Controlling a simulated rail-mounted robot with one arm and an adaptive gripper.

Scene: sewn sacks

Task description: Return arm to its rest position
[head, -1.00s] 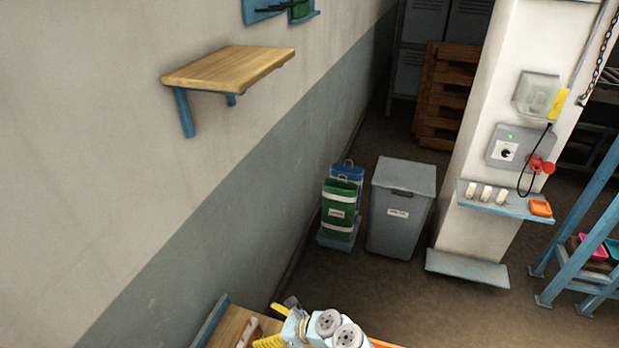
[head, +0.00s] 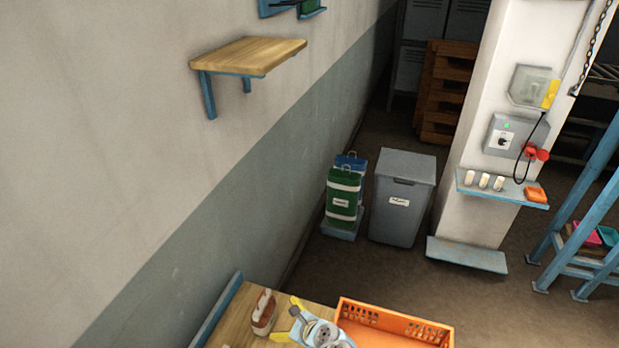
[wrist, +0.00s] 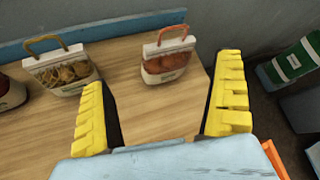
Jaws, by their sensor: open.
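My gripper (wrist: 163,110) is open and empty in the wrist view, its two yellow fingers apart over a wooden table (wrist: 140,118). Beyond and between the fingertips, a small sack with an orange handle (wrist: 167,62) stands upright on the table. Another sack with a yellow-brown handle (wrist: 62,70) stands to its left, and part of a third sack (wrist: 10,92) shows at the left edge. In the head view my gripper (head: 288,318) is at the bottom, beside a sack (head: 264,312) on the wooden table (head: 232,322); its fingers are only partly visible there.
An orange crate (head: 395,322) is right of my gripper. Green and blue canisters (head: 343,195) and a grey bin (head: 402,200) stand on the floor by the wall. A wooden wall shelf (head: 247,57) is at upper left. A pillar with a small ledge (head: 500,190) stands right.

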